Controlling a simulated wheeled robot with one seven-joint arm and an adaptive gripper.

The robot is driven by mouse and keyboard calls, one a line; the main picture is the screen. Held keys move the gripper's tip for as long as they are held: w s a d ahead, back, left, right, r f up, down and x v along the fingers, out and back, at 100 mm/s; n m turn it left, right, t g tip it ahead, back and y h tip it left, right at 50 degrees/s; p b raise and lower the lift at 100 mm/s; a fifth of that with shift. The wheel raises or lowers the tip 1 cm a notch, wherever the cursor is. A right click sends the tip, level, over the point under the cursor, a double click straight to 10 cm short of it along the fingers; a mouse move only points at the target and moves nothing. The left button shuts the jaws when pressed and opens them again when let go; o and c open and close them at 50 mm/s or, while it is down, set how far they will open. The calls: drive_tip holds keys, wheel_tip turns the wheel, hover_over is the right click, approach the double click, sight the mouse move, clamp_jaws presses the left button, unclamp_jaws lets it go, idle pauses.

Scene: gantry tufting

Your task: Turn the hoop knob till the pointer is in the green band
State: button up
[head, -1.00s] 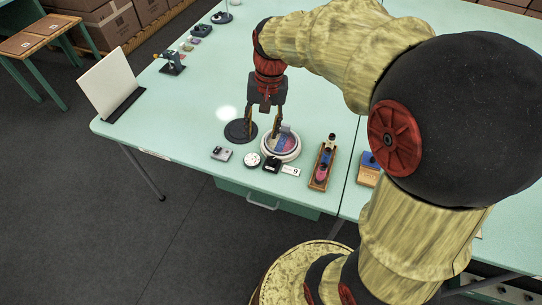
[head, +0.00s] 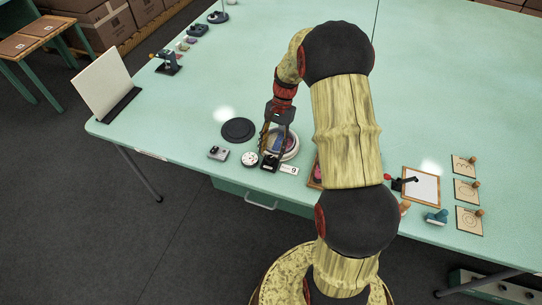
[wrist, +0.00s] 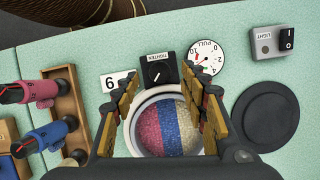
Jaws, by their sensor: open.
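The hoop knob is a black block with a dial marked TIGHTEN (wrist: 156,72), at the near edge of the white hoop (wrist: 133,141). In the head view the knob (head: 270,164) sits just below my fingertips.
A number card (wrist: 114,83) lies left of the knob. A grey light switch box (wrist: 272,42) and a black disc (wrist: 265,117) are to the right. A wooden rack (wrist: 64,104) with pink and blue items stands left. The left tabletop has free room.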

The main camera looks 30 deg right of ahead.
sight(270, 160)
drive_tip(key=shift+x, duration=1.35)
drive_tip(key=shift+c, duration=0.9)
clamp_jaws()
drive_tip(key=shift+a+r+n+g+h+p, duration=0.1)
drive_tip(key=shift+n+g+h+p, duration=0.05)
drive_tip(key=shift+n+p, duration=0.45)
drive_tip(key=shift+a+r+n+g+h+p, duration=0.1)
drive_tip(key=shift+r+n+g+h+p, duration=0.05)
drive_tip(key=shift+n+p, duration=0.45)
drive_tip(key=shift+w+d+f+n+g+h+p, duration=0.1)
drive_tip(key=shift+f+n+g+h+p, duration=0.2)
drive_tip(key=shift+n, duration=0.35)
drive_tip(key=shift+r+n+g+h+p, duration=0.1)
drive_tip(key=shift+n+p, duration=0.3)
drive_tip(key=shift+n, duration=0.25)
drive_tip(key=shift+o, duration=0.9)
unclamp_jaws()
